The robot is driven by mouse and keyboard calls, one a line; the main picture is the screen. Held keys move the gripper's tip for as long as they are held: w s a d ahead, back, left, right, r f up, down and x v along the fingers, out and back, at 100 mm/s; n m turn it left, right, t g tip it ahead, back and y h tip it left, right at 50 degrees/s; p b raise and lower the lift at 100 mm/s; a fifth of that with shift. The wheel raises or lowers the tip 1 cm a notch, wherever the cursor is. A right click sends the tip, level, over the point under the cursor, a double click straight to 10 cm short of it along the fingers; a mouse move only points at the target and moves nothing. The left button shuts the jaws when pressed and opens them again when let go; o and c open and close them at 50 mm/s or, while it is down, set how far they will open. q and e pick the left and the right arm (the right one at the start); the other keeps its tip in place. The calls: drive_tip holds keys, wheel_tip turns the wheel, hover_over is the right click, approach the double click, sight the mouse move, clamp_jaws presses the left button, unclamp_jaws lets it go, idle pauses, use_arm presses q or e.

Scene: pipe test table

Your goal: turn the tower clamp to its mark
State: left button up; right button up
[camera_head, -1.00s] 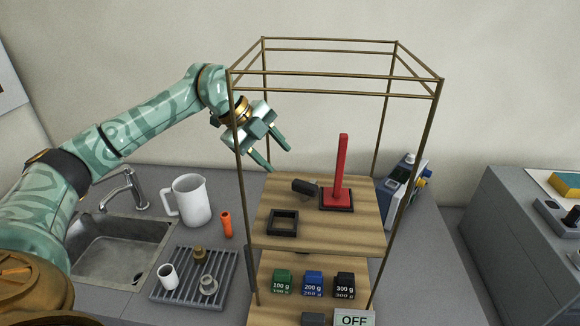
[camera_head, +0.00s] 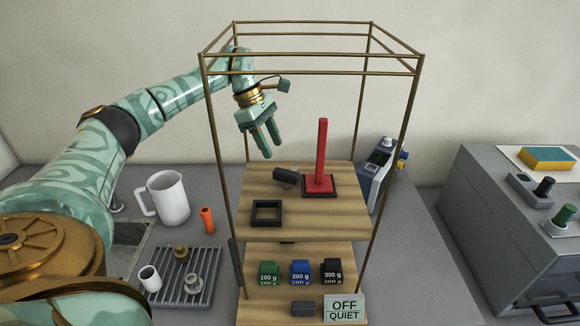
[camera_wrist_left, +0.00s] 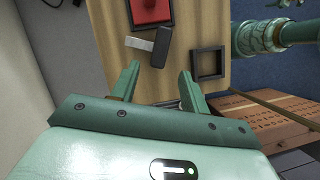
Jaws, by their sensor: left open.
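The red tower (camera_head: 322,150) stands upright on a square black base on the upper wooden shelf; it also shows in the left wrist view as a red patch (camera_wrist_left: 150,10). A dark block-like lever (camera_head: 285,177), perhaps the clamp, sits just left of its base. In the left wrist view this dark block (camera_wrist_left: 161,48) has a pale bar (camera_wrist_left: 138,44) beside it. My left gripper (camera_head: 271,148) is open and empty, fingers pointing down, above and behind the dark block. In the wrist view its fingers (camera_wrist_left: 160,72) point toward the block, apart from it. I cannot make out a mark.
A brass frame (camera_head: 215,150) surrounds the shelves. A black square ring (camera_head: 266,224) lies on the upper shelf.

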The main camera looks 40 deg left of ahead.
sight(283, 171)
use_arm(q)
drive_tip(key=x, duration=0.7)
drive_tip(key=shift+d+f+p, duration=0.1)
drive_tip(key=shift+f+p, duration=0.15)
drive_tip(key=shift+p, duration=0.1)
drive_tip(key=shift+c, duration=0.3)
drive_tip(key=c, duration=0.9)
